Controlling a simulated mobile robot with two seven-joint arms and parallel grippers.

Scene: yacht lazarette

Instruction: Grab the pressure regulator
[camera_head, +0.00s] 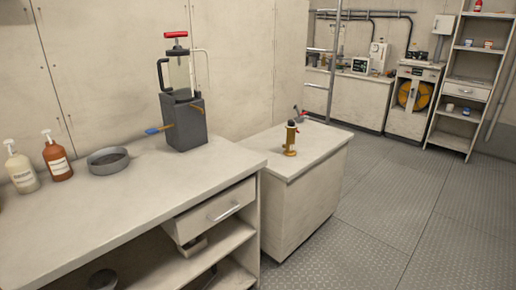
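A small upright brass-coloured fitting with a dark top (290,138) stands on the lower white counter (318,148). It may be the pressure regulator, but it is too small to be sure. Just behind it on the same counter is a small grey and red object (299,116), whose kind I cannot make out. Neither of my grippers shows in the head view.
A taller bench (145,190) in front holds a dark pump-like device (184,120), a round grey pan (108,160) and two pump bottles (57,158). Its drawer (215,212) sticks out slightly. Open metal floor (385,215) lies right of the lower counter.

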